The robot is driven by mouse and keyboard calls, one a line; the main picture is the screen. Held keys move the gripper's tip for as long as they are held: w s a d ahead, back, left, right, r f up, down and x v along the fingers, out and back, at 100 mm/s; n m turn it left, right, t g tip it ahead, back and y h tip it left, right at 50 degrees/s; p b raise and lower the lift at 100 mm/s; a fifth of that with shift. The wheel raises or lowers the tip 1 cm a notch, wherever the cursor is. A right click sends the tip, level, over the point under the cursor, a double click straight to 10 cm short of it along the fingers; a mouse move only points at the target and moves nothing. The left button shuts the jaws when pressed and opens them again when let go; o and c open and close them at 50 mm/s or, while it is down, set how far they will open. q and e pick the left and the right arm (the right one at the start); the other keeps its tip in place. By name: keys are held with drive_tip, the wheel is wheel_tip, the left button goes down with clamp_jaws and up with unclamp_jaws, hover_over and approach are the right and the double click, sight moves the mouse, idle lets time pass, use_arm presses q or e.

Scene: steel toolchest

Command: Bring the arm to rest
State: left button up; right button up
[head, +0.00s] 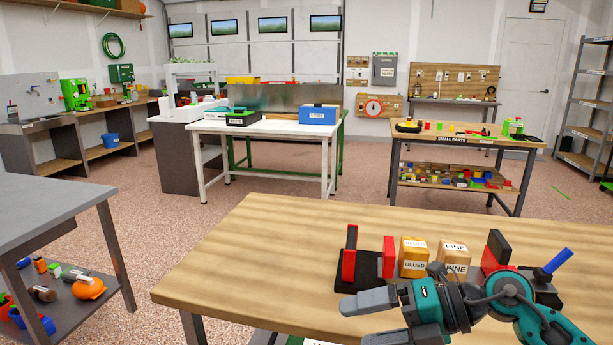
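My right arm comes in from the lower right, over the near wooden bench (250,265). My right gripper (357,322) points left above the bench's front part. Its two grey fingers are spread apart with nothing visible between them. The lower finger is partly cut off by the picture's bottom edge. My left gripper and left arm are not in view.
Behind my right gripper stand a black clamp with red jaws (349,265), a block marked GLUED (413,257), a block marked PINE (454,259) and a blue-handled part (558,260). The bench's left part is clear. A grey table (50,210) stands left.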

wheel_tip(320, 180, up, 3)
drive_tip(key=s+a+m+t+y+p, duration=0.1)
drive_tip(key=s+a+m+t+y, duration=0.15)
drive_tip(key=m+t+y, duration=0.2)
drive_tip(key=s+d+f+m+t+h+p, duration=0.15)
drive_tip(key=d+f+m+t+h, duration=0.4)
drive_tip(key=m, duration=0.65)
drive_tip(key=s+d+f+m+t+h+p, duration=0.1)
drive_tip(key=d+f+m+t+h+p, duration=0.2)
drive_tip(key=f+m+h, duration=0.75)
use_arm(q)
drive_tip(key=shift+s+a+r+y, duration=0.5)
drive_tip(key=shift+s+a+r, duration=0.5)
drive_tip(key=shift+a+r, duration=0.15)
use_arm(e)
drive_tip(key=s+d+f+m+g, duration=0.2)
drive_tip(key=s+f+m+g, duration=0.2)
drive_tip(key=s, duration=0.5)
wheel_tip(320, 180, down, 2)
drive_tip(key=shift+s+d+f+m+g, duration=0.2)
drive_tip(key=shift+s+m+g, duration=0.15)
drive_tip(key=shift+m, duration=0.85)
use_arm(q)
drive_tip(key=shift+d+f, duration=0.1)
